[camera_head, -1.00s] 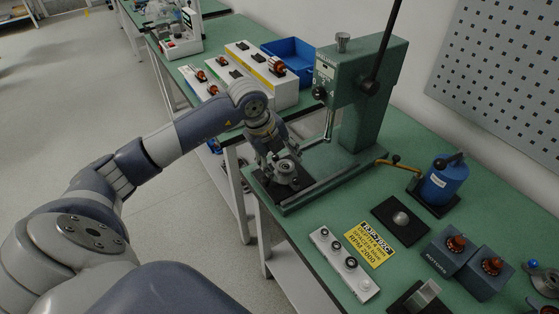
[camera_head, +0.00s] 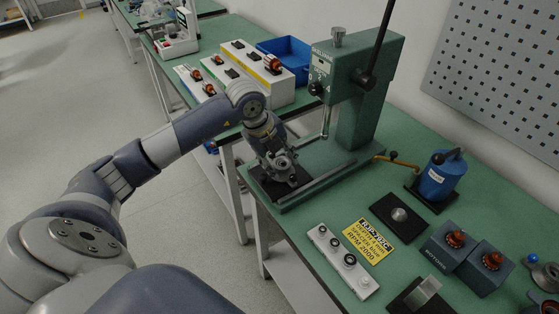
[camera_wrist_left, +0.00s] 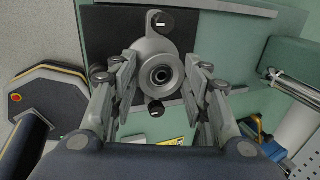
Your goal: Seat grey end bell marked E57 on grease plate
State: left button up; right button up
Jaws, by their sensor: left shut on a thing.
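A grey end bell (camera_head: 281,163) with a round hub and ears is between the fingers of my left gripper (camera_head: 272,156), over a black mat (camera_head: 262,187) at the press base. In the left wrist view, the fingers (camera_wrist_left: 160,82) close on both sides of the end bell (camera_wrist_left: 145,52), whose dark central bore faces the camera. Two black discs with small white labels show at its ears; I cannot read E57. A black plate (camera_head: 387,207) with a round grey boss lies on the bench to the right; I cannot confirm it is the grease plate. My right gripper is not in view.
A green press (camera_head: 365,95) with a long lever stands just right of my left gripper. A blue can (camera_head: 438,180), a yellow sign (camera_head: 369,241), a white strip with rings (camera_head: 342,262) and dark motor blocks (camera_head: 445,256) occupy the right bench.

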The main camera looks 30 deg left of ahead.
pick_arm(q)
jog(key=shift+s+f, duration=0.1)
jog(key=shift+f, duration=0.15)
jog(key=shift+r, duration=0.15)
jog(key=shift+r+p, duration=0.5)
jog(key=c, duration=0.4)
jog(key=shift+o, duration=0.2)
jog(key=shift+r+p, duration=0.9)
jog(key=shift+r, duration=0.55)
